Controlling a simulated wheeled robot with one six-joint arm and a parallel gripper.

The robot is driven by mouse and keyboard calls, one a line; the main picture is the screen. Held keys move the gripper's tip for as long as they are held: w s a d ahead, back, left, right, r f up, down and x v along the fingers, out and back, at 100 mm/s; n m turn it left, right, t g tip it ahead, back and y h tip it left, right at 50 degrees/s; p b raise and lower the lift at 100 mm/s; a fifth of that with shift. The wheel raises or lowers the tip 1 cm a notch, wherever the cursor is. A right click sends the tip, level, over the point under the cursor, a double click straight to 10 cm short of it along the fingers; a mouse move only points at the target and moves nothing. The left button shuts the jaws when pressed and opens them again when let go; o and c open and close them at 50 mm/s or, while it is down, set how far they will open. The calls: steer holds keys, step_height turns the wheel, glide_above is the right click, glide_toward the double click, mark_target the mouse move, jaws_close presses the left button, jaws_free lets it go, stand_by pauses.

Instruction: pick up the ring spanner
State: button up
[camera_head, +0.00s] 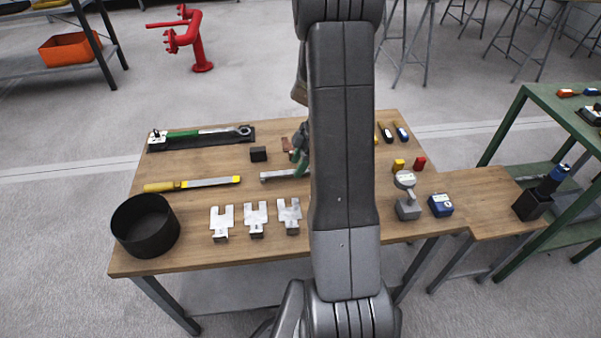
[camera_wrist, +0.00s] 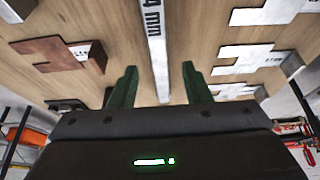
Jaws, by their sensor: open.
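My gripper (camera_wrist: 160,78) is open, with one green finger on each side of the bar and visible gaps between. In the head view my gripper (camera_head: 301,162) is partly hidden behind my arm. I cannot tell how high the fingers are above the table.
Silver slotted plates (camera_head: 222,220) lie in front of the bar; a rusty plate (camera_wrist: 65,52) and black block (camera_head: 258,154) lie behind. A file (camera_head: 195,184), black pot (camera_head: 146,225) and green-handled tool (camera_head: 195,134) are left. Gauges (camera_head: 407,205) stand right.

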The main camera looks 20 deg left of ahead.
steer(key=shift+x, duration=1.2)
jaws_close()
steer(key=shift+r, duration=0.15)
